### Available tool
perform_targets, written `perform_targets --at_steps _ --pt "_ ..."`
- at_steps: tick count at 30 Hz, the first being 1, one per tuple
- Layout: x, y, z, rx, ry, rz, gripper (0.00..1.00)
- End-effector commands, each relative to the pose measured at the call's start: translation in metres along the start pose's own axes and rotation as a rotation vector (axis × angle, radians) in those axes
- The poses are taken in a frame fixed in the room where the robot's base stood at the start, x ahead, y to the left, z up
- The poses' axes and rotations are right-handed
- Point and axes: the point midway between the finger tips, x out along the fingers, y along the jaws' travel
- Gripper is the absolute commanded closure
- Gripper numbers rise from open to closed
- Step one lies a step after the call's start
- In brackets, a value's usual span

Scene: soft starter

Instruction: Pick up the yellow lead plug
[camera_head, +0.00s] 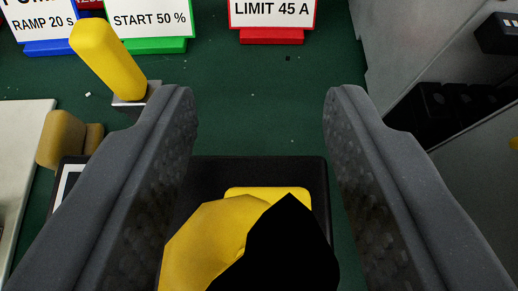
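My gripper (262,105) is open, with one dark grey finger on each side of the picture and nothing gripped between the tips. Between and below the fingers, a black tray (262,168) holds a yellow faceted piece (208,238), a flat yellow piece (303,197) behind it and a black pointed shape (285,245) in front. The bottom edge of the picture cuts them off. A yellow rounded bar (108,58) leans from a small metal base (130,101) at the upper left, outside the left finger. I cannot tell for sure which yellow thing is the lead plug.
Sign cards stand at the back in blue (50,47), green (160,44) and red (272,36) holders. A tan block (62,139) and a pale panel (22,150) lie at left. Grey equipment (400,45) stands close at right. The green surface (255,80) between the fingertips is mostly clear.

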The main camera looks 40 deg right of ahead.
Motion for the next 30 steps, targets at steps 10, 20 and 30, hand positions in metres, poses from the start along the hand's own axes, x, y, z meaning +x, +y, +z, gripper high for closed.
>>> perform_targets --at_steps 10,20,30 --pt "0.000 0.000 0.000 0.000 0.000 0.000 1.00" --pt "-0.001 -0.001 -0.001 -0.001 0.000 -0.001 1.00" --pt "-0.026 -0.001 -0.046 0.004 0.002 -0.002 1.00"
